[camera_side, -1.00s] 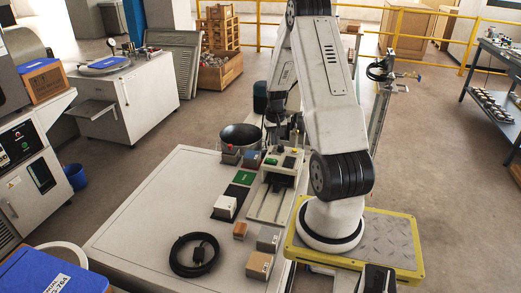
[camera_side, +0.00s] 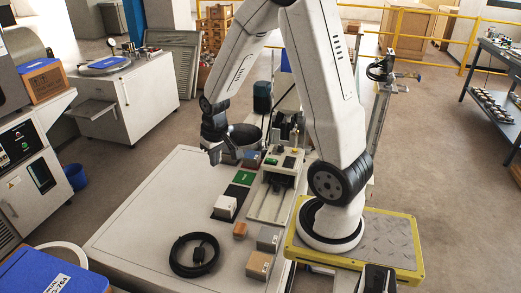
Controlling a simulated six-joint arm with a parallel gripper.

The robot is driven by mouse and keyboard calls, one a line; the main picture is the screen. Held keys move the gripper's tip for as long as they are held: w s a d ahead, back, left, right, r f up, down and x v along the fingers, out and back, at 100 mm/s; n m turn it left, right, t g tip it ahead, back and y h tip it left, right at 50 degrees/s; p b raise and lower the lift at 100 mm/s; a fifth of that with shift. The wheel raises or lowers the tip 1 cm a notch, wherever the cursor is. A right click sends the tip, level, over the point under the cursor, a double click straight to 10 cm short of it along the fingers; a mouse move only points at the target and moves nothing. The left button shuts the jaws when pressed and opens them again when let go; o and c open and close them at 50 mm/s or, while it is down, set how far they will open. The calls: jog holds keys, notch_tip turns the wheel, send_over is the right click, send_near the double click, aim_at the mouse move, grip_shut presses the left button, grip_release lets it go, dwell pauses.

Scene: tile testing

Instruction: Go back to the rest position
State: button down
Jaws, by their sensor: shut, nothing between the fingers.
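My gripper (camera_side: 214,157) points down over the far left edge of the white worktable (camera_side: 145,215). It is shut and empty, left of the black bowl (camera_side: 243,135). A white block (camera_side: 225,206) sits on a black pad nearer the camera. A green pad (camera_side: 243,178) lies just beyond it. A small testing device (camera_side: 275,190) stands to their right, close to my base. The gap between my fingertips and the table is hard to judge.
A coiled black cable (camera_side: 194,255) lies on the front of the table. A tan block (camera_side: 240,230), a grey block (camera_side: 268,239) and a cardboard-coloured box (camera_side: 259,265) stand at the right front. The table's left part is clear.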

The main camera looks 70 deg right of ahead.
jog(key=s+a+r+n, duration=0.1)
jog(key=s+a+n, duration=0.1)
jog(key=a, duration=0.5)
jog(key=s+a+n+t, duration=0.1)
jog(key=s+a+n, duration=0.1)
jog(key=a, duration=0.6)
jog(key=shift+a+r+n+y, duration=0.2)
jog(key=shift+r+n+y, duration=0.2)
jog(key=shift+n, duration=0.1)
jog(key=shift+d, duration=0.1)
jog(key=w+d+f+m+g, duration=0.1)
jog(key=w+d+m, duration=0.15)
jog(key=d, duration=0.65)
jog(key=w+d+f+m, duration=0.1)
jog(key=d+m, duration=0.3)
jog(key=d, duration=0.6)
jog(key=s+d+f+m, duration=0.1)
jog(key=s+d, duration=0.2)
jog(key=d, duration=0.3)
jog(key=s+d+f+m+g, duration=0.1)
jog(key=s+d+m, duration=0.1)
jog(key=s+d, duration=0.2)
jog(key=s+d+f+m, duration=0.2)
jog(key=s+d, duration=0.1)
jog(key=d, duration=0.7)
jog(key=shift+s+d, duration=0.15)
jog(key=shift+s, duration=0.15)
